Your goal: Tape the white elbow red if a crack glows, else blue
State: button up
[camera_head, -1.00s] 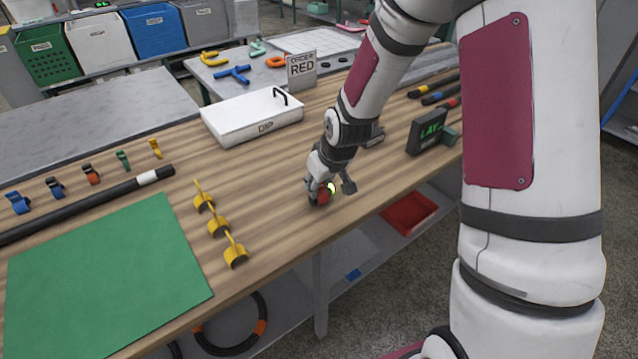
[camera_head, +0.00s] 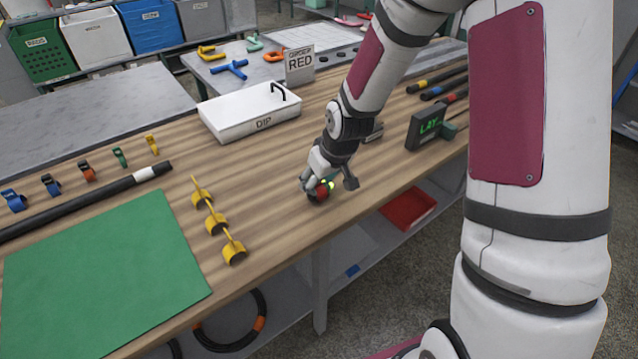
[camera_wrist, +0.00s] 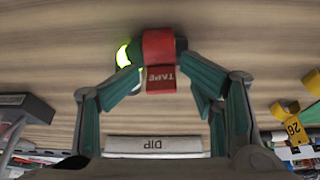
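My gripper (camera_head: 328,186) is low over the wooden bench, right of the yellow stands. In the wrist view its teal fingers (camera_wrist: 162,72) close in on both sides of a red roll marked TAPE (camera_wrist: 159,50), which also shows in the head view (camera_head: 319,194). A bright yellow-green glow (camera_wrist: 123,55) shows beside the roll, on a pale piece (camera_wrist: 137,78) mostly hidden behind the tape and left finger. This may be the white elbow, but its shape is unclear. I cannot tell whether the tape touches it.
A white DIP tray (camera_head: 226,116) with a black handle and an ORDER RED sign (camera_head: 299,62) stand behind. Yellow stands (camera_head: 217,223), a green mat (camera_head: 105,270) and several clips (camera_head: 52,187) lie left.

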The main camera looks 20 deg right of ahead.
jog(key=v, duration=1)
jog(key=shift+s+r, duration=0.15)
